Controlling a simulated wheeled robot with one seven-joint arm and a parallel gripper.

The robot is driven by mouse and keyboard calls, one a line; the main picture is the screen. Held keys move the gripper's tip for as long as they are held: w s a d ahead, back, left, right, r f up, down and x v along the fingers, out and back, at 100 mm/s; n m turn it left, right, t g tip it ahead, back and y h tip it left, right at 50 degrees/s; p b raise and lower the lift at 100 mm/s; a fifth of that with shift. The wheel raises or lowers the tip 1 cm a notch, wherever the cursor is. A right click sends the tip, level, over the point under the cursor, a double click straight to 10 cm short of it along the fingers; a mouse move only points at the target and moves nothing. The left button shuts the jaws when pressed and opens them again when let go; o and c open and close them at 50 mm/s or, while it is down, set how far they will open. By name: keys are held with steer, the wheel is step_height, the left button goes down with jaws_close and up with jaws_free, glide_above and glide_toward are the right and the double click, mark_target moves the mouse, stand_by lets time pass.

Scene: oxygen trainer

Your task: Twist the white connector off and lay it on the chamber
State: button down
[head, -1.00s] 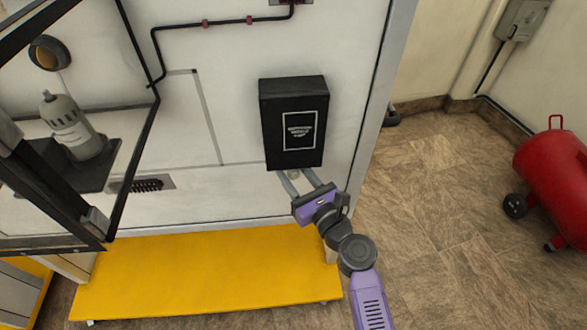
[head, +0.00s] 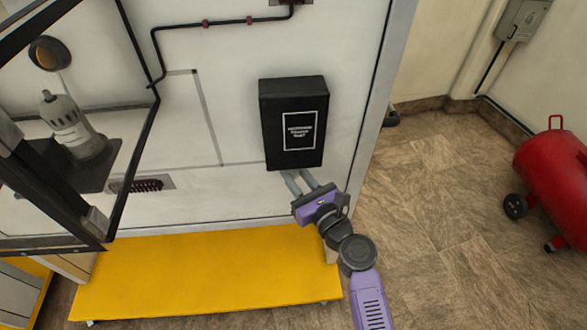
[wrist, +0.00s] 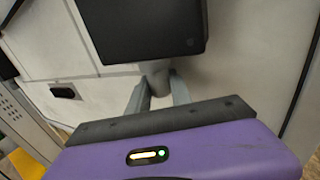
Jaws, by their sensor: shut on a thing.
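The white connector (wrist: 156,72) shows in the wrist view as a pale grey-white stub under the black box (wrist: 140,30). My gripper (wrist: 158,88) is shut on it, with one grey finger on each side. In the head view my gripper (head: 299,173) reaches up to the underside of the same black box (head: 294,122) on the white panel. The box hides most of the connector there. The connector's top meets the box's underside; I cannot tell whether it is loose. I cannot tell for sure which part is the chamber.
A yellow step (head: 200,275) runs along the panel's foot. A black-framed enclosure (head: 150,125) with a grey bottle (head: 72,128) is at the left. A red tank (head: 555,185) stands at the right. The tiled floor (head: 440,220) between is open.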

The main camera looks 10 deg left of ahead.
steer(key=shift+a+m+t+h+p, duration=0.15)
steer(key=shift+m+t+h+p, duration=0.15)
steer(key=shift+h+p, duration=0.1)
steer(key=m+t+h+p, duration=0.1)
steer(key=m+h, duration=0.1)
steer(key=shift+t+h, duration=0.3)
steer(key=shift+m+t+h, duration=0.3)
steer(key=shift+m+h, duration=0.1)
steer(key=shift+h, duration=0.2)
steer(key=m+h, duration=0.1)
steer(key=h, duration=0.1)
steer(key=shift+m+t+h+p, duration=0.3)
steer(key=shift+m+t+p, duration=0.1)
steer(key=shift+m+t+h, duration=0.3)
steer(key=shift+m+h, duration=0.5)
steer(key=shift+h, duration=0.5)
